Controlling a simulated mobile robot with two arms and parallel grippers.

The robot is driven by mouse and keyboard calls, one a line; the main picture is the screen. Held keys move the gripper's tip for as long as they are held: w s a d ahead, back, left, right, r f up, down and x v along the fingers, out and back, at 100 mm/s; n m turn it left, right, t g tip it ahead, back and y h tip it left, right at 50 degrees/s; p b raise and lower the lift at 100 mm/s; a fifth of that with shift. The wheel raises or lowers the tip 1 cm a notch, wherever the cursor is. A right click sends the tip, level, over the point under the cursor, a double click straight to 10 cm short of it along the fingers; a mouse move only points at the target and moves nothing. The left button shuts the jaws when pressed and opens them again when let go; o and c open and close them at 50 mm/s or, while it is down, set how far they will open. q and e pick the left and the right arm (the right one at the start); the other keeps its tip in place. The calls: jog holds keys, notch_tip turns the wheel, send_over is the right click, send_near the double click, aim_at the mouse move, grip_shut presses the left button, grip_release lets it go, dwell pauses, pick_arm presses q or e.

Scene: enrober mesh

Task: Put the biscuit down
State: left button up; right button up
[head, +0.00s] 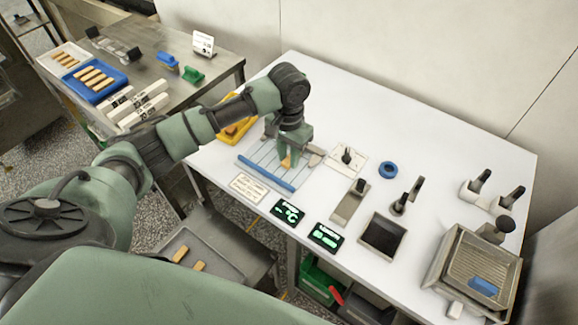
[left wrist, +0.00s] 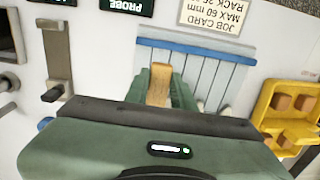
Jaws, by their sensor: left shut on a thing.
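My left gripper (head: 291,152) is shut on a tan finger biscuit (head: 287,162) over the white table. The biscuit also shows in the left wrist view (left wrist: 159,82), its end sticking out between the green fingers (left wrist: 160,95). Below it is a pale blue slatted mesh rack (head: 252,156) with a blue bar along its front edge; the rack also shows in the left wrist view (left wrist: 208,75). I cannot tell whether the biscuit touches the rack. My right gripper is out of view.
A yellow tray (left wrist: 266,112) with several brown pieces stands beside the rack. A job card (head: 249,187) and two dark displays (head: 288,213) lie in front. Tools and a blue ring (head: 388,170) are to the right. A side table holds a blue tray (head: 118,88) of biscuits.

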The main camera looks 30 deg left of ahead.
aim_at(289, 177)
pick_arm(q)
jog(key=shift+f, duration=0.8)
notch_tip(289, 177, down, 3)
jog(key=shift+f+p, duration=0.2)
jog(key=shift+p, duration=0.2)
jog(key=shift+f, duration=0.4)
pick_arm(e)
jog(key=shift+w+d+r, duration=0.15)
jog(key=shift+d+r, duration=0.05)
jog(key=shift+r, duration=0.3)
pick_arm(q)
jog(key=shift+f, duration=0.1)
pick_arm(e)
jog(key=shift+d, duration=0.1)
pick_arm(q)
jog(key=o, duration=1)
